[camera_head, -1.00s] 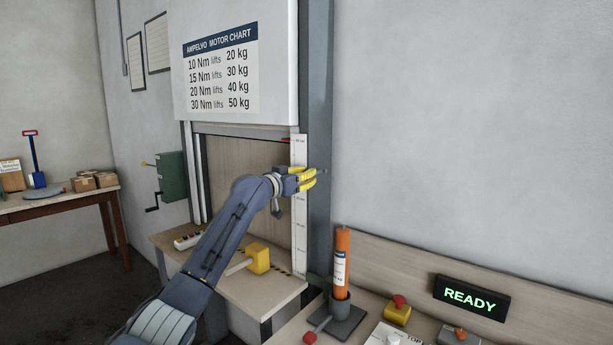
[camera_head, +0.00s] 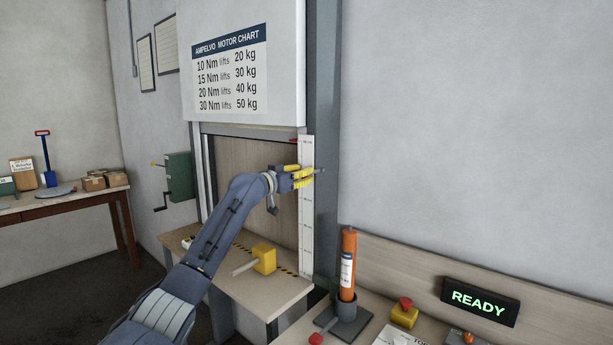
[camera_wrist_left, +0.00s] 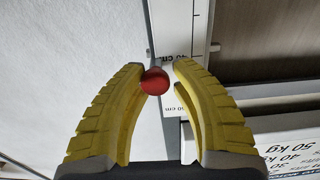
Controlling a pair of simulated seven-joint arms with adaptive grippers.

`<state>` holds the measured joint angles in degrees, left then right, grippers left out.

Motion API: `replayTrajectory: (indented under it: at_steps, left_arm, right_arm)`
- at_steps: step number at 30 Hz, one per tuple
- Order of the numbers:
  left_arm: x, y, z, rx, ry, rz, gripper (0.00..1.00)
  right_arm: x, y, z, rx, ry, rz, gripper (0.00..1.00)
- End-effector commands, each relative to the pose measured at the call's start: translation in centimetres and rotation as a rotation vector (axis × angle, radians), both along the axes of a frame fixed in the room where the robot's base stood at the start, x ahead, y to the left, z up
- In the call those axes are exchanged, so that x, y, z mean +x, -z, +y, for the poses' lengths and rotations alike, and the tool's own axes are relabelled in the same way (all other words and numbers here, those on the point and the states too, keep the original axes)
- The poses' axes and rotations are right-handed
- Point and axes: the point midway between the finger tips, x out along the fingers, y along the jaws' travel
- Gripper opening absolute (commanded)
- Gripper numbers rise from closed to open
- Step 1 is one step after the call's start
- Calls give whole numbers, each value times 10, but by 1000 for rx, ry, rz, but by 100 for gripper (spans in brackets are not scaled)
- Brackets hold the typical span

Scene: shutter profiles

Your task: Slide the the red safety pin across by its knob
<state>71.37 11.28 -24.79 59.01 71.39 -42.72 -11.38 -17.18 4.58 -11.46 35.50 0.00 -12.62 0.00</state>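The red knob (camera_wrist_left: 154,81) of the safety pin shows in the left wrist view as a small ball between my left gripper's fingertips. It lies close to the left finger, with a gap to the right one. A thin grey shaft shows behind it. My left gripper (camera_wrist_left: 161,72) has yellow fingers and is open around the knob. In the head view, my left gripper (camera_head: 303,177) is beside the white height scale (camera_head: 307,215) at the door frame, where I cannot make out the knob. My right gripper is not in view.
A grey post (camera_head: 327,120) stands just right of the scale. Below are a ledge with a yellow block (camera_head: 264,258) and a bench with an orange cylinder (camera_head: 348,262) in a dark holder, a red-topped yellow button box (camera_head: 404,312) and a READY display (camera_head: 480,301).

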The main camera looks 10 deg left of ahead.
Motion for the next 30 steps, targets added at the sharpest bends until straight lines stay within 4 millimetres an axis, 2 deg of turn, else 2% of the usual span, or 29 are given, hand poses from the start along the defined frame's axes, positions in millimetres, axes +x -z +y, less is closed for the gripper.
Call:
replayTrajectory:
  at_steps: [1,7,20,30]
  left_arm:
    - [-1,-7,2,-6,-2,-9,27]
    - [-1,-4,1,-3,0,-5,50]
    - [-6,-1,4,0,1,-2,50]
    - [-43,-1,29,1,0,-3,50]
  right_arm:
    - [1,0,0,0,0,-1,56]
    - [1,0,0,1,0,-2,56]
    - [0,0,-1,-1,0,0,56]
    - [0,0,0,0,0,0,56]
